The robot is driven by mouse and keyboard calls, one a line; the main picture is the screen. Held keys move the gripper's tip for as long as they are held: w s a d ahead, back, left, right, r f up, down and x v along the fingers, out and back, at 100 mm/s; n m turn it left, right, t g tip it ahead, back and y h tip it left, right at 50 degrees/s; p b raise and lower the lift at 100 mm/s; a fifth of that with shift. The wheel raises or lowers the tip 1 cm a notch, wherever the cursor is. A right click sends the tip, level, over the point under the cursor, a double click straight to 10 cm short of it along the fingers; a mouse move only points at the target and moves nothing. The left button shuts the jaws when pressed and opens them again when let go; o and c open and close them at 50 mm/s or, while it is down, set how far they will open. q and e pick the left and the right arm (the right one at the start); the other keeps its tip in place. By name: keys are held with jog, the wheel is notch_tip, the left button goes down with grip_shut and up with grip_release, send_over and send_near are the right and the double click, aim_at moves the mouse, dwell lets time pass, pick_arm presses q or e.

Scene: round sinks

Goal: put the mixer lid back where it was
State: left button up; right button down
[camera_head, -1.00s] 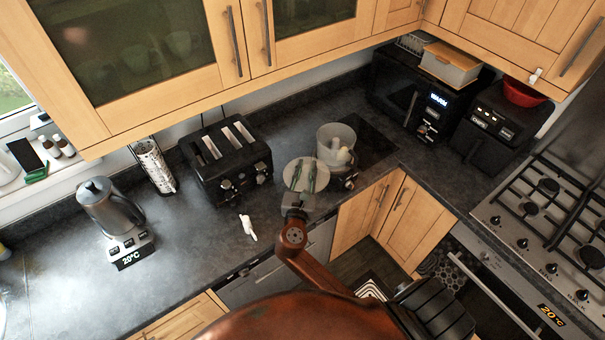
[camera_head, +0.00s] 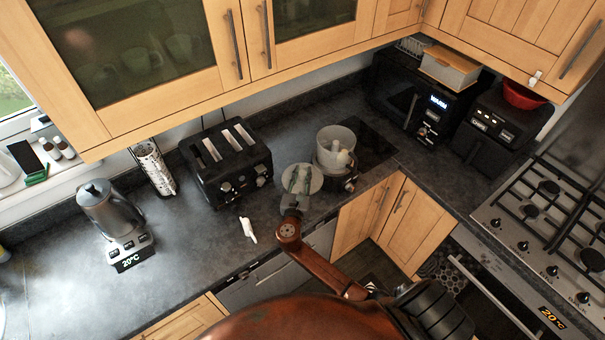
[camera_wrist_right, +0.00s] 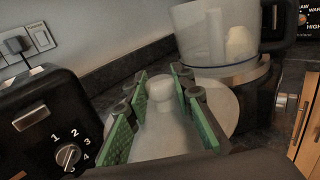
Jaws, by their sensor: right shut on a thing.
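The mixer lid (camera_head: 314,181) is a pale round disc with a raised spout. In the right wrist view the lid (camera_wrist_right: 165,130) lies between the green pads of my right gripper (camera_wrist_right: 160,110), which is shut on its raised part. In the head view my right gripper (camera_head: 298,180) is over the lid, in front of the mixer. The mixer (camera_head: 336,150) has a clear bowl, open at the top, on a dark and silver base. Its bowl (camera_wrist_right: 205,40) shows a white piece inside. The lid is left of and nearer than the mixer. My left gripper is not in view.
A black toaster (camera_head: 228,160) stands close left of the lid. A small white object (camera_head: 248,229) lies on the counter in front of it. A kettle (camera_head: 108,210) is farther left. A microwave (camera_head: 418,95) stands at the back right. Upper cabinets overhang the counter.

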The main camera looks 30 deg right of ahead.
jog(key=shift+f, duration=0.45)
jog(key=shift+f+b, duration=0.15)
jog(key=shift+b, duration=0.2)
jog(key=c, duration=1.7)
grip_release()
jog(key=shift+o, duration=0.2)
